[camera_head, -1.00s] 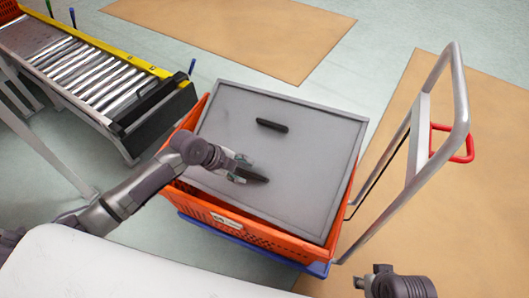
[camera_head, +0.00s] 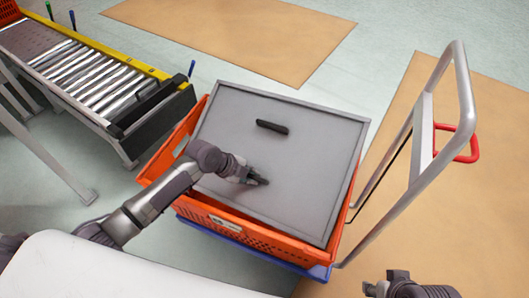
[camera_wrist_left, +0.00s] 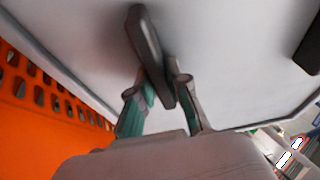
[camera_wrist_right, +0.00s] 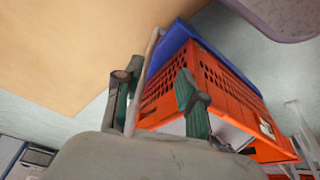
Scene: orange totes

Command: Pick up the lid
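The lid (camera_head: 300,160) is a flat grey panel with two black handles. It lies tilted on the orange tote (camera_head: 255,236), whose left and near rims show around it. My left gripper (camera_head: 256,178) is at the lid's near handle. In the left wrist view that handle (camera_wrist_left: 148,45) stands between the two fingers (camera_wrist_left: 163,92), with no clear gap on either side, so the gripper looks shut on it. The far handle (camera_head: 272,127) is free. My right gripper (camera_head: 372,284) is low at the right, away from the lid; its fingers (camera_wrist_right: 155,88) are apart and empty.
The tote stands on a blue cart (camera_head: 318,271) with a tall grey push handle (camera_head: 465,90) at the right. A roller conveyor (camera_head: 100,75) with a yellow edge is at the upper left. Brown floor mats (camera_head: 235,35) lie behind and at the right.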

